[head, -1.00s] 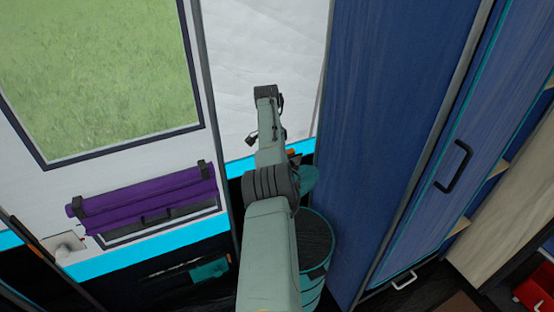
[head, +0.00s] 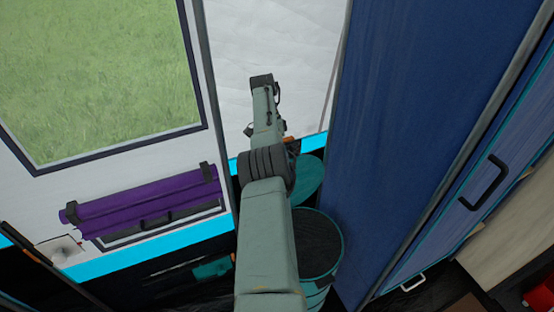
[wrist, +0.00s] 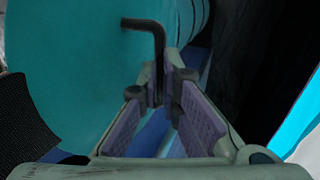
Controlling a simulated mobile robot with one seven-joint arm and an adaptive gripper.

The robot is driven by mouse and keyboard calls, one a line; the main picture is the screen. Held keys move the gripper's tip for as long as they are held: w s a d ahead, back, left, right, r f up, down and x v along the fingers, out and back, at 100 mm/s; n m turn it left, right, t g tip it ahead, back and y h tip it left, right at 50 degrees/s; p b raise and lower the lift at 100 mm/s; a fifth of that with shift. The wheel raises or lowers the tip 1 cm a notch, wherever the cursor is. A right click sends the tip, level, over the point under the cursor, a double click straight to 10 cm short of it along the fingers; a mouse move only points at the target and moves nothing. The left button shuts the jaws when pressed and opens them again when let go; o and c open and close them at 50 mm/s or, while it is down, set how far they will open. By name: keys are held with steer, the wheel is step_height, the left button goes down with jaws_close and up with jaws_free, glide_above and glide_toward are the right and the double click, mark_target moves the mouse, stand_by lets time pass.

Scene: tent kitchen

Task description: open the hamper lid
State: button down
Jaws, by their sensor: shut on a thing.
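The hamper (head: 335,250) is a teal round bin with a dark inside, below and to the right of my arm in the head view. Its teal lid (head: 308,180) stands raised behind the opening, partly hidden by my arm. In the wrist view the lid (wrist: 70,75) fills the left side, with a black bent handle (wrist: 157,45) on it. My gripper (wrist: 167,82) is shut on this handle, which runs down between the fingertips. In the head view my gripper is hidden behind the arm.
A tall blue cabinet (head: 410,130) stands close to the right of the hamper. A white tent wall (head: 280,50) is behind, and a purple roll (head: 145,200) hangs under the window at left.

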steer(key=c, duration=1.9)
jaws_free()
steer(key=shift+x, duration=1.05)
steer(key=shift+c, duration=0.2)
steer(key=shift+o, duration=1.2)
steer(key=shift+w+d+f, duration=0.2)
steer(key=shift+d+f, duration=0.05)
steer(key=shift+d, duration=0.05)
steer(key=shift+a+r, duration=0.15)
steer(key=shift+r, duration=0.25)
steer(key=shift+a, duration=0.1)
steer(key=shift+s, duration=0.1)
